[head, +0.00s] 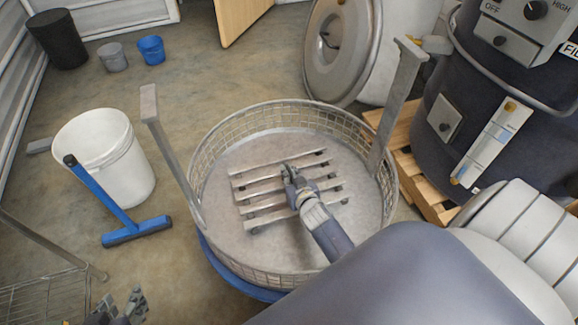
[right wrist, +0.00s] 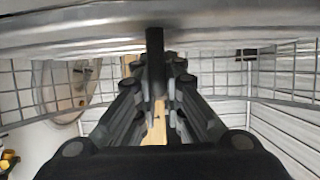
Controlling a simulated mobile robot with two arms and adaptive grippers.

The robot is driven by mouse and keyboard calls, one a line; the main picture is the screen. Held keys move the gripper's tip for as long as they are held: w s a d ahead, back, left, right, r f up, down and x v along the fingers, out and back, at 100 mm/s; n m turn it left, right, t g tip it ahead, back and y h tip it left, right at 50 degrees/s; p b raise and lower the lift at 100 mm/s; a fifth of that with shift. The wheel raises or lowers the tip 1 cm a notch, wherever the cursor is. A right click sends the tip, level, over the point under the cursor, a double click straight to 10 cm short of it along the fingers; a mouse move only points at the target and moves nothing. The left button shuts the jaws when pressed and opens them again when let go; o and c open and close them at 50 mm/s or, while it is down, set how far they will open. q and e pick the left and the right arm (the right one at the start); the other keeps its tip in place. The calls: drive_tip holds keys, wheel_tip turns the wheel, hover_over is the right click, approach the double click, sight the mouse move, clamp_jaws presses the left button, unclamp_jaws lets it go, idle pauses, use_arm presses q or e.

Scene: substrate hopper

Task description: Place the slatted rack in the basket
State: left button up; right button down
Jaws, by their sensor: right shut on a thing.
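The slatted rack (head: 262,187), several pale slats on dark crossbars, is inside the round wire basket (head: 197,170), over its pale floor and within its mesh walls. Whether it touches the floor I cannot tell. My right gripper (head: 289,172) is shut on the slatted rack near its middle. In the right wrist view the fingers (right wrist: 157,95) are close together under a grey bar, with the basket's mesh (right wrist: 225,75) behind. My left gripper (head: 122,303) is empty at the bottom left, away from the basket, its fingers apart.
Two upright metal handles (head: 168,150) rise from the basket's sides. A white bucket (head: 108,160) and a blue squeegee (head: 118,210) are to its left. A wooden pallet (head: 415,180) and a dark machine (head: 500,120) are to the right. A round grey lid (head: 338,50) leans behind.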

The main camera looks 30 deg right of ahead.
use_arm(q)
drive_tip(key=shift+w+d+r, duration=0.1)
drive_tip(key=shift+w+r, duration=0.05)
drive_tip(key=shift+w, duration=0.05)
use_arm(e)
drive_tip(key=shift+w+r, duration=0.1)
drive_tip(key=c, duration=1.7)
unclamp_jaws()
drive_tip(key=shift+f, duration=0.2)
use_arm(q)
drive_tip(key=shift+w+r, duration=0.1)
use_arm(e)
drive_tip(key=shift+r, duration=0.15)
